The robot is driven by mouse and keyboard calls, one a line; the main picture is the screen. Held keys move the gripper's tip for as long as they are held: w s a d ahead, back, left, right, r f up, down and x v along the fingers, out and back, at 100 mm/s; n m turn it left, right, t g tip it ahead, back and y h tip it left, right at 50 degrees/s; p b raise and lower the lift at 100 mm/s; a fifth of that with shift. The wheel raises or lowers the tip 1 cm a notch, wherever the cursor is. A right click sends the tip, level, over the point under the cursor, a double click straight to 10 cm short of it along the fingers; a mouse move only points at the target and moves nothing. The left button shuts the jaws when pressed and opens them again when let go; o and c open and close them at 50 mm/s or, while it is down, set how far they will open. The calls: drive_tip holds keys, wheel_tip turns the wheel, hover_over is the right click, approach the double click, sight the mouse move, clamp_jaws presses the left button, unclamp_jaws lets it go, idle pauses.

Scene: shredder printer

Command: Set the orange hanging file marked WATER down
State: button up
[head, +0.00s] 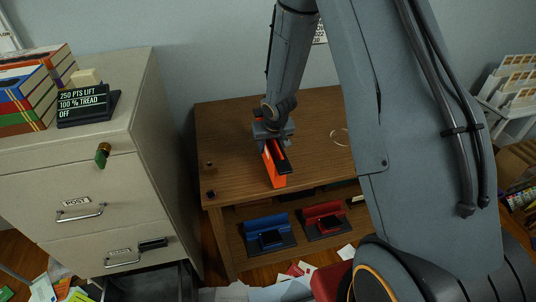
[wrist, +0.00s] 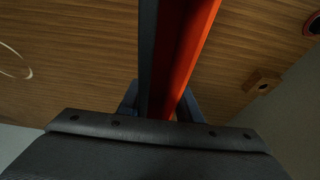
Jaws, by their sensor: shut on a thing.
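The orange hanging file (head: 274,168) is in my gripper (head: 272,138) over the wooden desk in the head view. It is a narrow upright block with a dark part along its right side. No WATER mark can be read on it. In the wrist view the orange file (wrist: 192,55) runs away from my gripper (wrist: 165,105), which is shut on it. The desk top (wrist: 70,50) lies behind it. I cannot tell whether the file's lower edge touches the desk.
A grey filing cabinet (head: 130,140) stands at the left, with an open lower drawer (head: 150,285). A blue device (head: 268,235) and a red device (head: 323,220) sit on the shelf under the desk (head: 235,185). Papers litter the floor. The desk's left part is mostly clear.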

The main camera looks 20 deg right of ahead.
drive_tip(key=shift+f+b, duration=0.6)
drive_tip(key=shift+f, duration=0.05)
drive_tip(key=shift+f, duration=0.2)
drive_tip(key=o, duration=1.1)
drive_tip(key=shift+r, duration=0.25)
drive_tip(key=s+d+f+p+v, duration=0.1)
drive_tip(key=s+p+v, duration=0.25)
drive_tip(key=v, duration=0.85)
drive_tip(key=s+f+p+v, duration=0.15)
drive_tip(key=p+v, duration=0.35)
drive_tip(key=v, duration=0.8)
drive_tip(key=s+r, duration=0.1)
drive_tip(key=s, duration=0.3)
drive_tip(key=s+r+g, duration=0.1)
drive_tip(key=s+r, duration=0.1)
drive_tip(key=s, duration=0.2)
drive_tip(key=s+a+r+g, duration=0.1)
drive_tip(key=s+r, duration=0.1)
drive_tip(key=s, duration=0.2)
drive_tip(key=shift+s, duration=0.4)
